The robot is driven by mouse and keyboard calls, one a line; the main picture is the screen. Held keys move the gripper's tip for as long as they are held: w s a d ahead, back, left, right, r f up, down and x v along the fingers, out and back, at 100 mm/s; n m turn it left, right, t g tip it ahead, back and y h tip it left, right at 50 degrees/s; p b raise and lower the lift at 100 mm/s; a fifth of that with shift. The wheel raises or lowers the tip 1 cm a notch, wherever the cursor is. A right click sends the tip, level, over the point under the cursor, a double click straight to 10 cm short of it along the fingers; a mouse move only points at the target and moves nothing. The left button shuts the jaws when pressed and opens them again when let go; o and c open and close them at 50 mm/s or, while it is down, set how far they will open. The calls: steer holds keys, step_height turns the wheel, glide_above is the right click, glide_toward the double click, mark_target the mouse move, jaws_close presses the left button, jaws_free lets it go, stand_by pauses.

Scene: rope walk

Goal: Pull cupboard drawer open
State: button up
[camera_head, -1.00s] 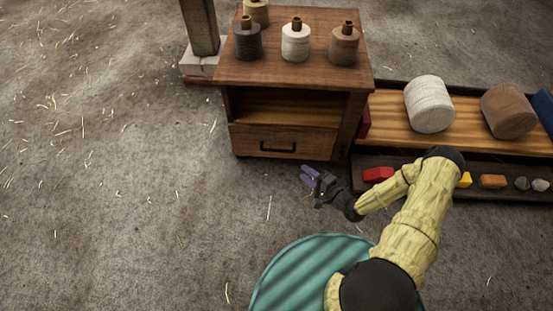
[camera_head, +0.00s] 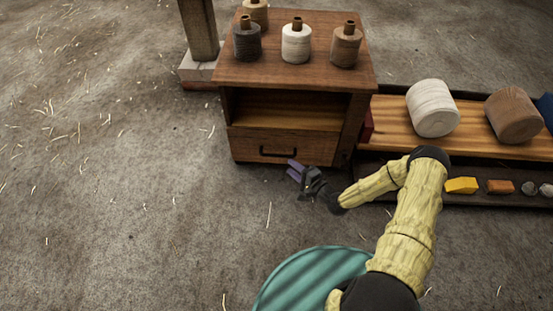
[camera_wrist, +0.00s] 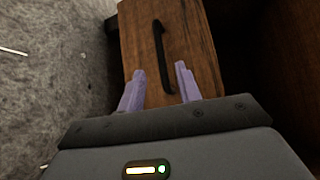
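The wooden cupboard (camera_head: 352,120) stands on the floor, with an open shelf above one drawer (camera_head: 240,145). The drawer looks shut. Its dark bar handle (camera_head: 277,153) runs across the middle of the front. My gripper (camera_head: 293,171) is just in front of the drawer, below and a little right of the handle in the head view.
Several spools, including a white one (camera_head: 296,43), stand on the cupboard top. A low shelf unit (camera_head: 390,120) on the right holds large rolls (camera_head: 433,108) and small blocks (camera_head: 461,185). A post (camera_head: 199,35) stands behind left. The floor in front and left is clear.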

mark_target(277, 155)
steer(key=shift+b+x, duration=2.6)
steer(key=shift+x, duration=2.35)
jaws_close()
